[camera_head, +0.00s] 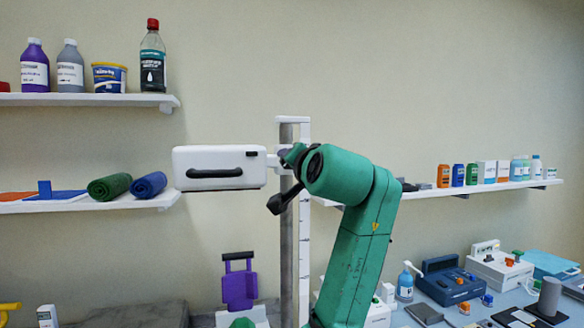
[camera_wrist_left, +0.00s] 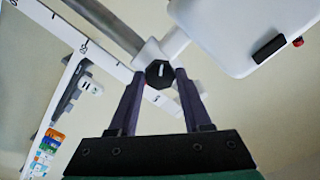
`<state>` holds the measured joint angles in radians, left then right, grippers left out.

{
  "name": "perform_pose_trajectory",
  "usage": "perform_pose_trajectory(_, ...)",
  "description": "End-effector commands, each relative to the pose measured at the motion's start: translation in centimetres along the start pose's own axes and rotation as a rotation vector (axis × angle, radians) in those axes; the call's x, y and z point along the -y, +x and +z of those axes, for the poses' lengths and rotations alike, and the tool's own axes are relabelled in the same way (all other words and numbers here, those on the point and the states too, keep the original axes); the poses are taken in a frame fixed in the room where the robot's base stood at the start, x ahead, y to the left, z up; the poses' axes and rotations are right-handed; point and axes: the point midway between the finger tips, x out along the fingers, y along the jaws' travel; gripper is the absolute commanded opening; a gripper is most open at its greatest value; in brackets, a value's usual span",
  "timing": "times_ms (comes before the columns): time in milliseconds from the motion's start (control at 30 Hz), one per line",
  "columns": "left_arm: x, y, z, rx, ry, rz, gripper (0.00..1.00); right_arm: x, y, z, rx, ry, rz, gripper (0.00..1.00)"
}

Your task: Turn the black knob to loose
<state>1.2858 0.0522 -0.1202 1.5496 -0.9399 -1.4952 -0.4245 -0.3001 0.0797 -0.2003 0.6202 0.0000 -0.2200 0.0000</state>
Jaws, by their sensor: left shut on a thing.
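The black knob (camera_wrist_left: 159,73) is a small many-sided knob with a short white mark on its face. It sits on a white bracket that joins a white box-shaped head (camera_head: 220,168) to an upright grey post (camera_head: 287,240). My left gripper (camera_wrist_left: 160,78) is shut on the knob, one dark finger on each side of it. In the head view my green left arm rises from the bottom and bends to the post. The wrist hides the knob there. No loose or tight label is readable. My right gripper is in neither view.
A white scale with tick marks (camera_head: 304,250) runs along the post. Shelves with bottles (camera_head: 153,60) and rolled mats (camera_head: 110,186) are at left. A shelf of small bottles and boxes (camera_head: 487,172) is at right, above a table with devices (camera_head: 447,280).

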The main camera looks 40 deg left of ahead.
Motion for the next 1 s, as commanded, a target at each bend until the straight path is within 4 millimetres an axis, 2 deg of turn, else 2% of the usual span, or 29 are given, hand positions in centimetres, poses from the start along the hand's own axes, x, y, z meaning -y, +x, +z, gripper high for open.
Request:
perform_pose_trajectory(200,-0.08,-0.04,0.07,0.0,-0.197,0.001,0.0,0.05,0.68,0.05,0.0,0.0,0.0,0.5)
perform_pose_trajectory(500,0.0,-0.05,0.01,-0.001,-0.403,0.0,0.0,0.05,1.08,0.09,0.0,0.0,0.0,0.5)
perform_pose_trajectory(1000,0.08,-0.04,-0.08,-0.003,-0.509,-0.001,0.0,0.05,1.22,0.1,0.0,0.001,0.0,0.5)
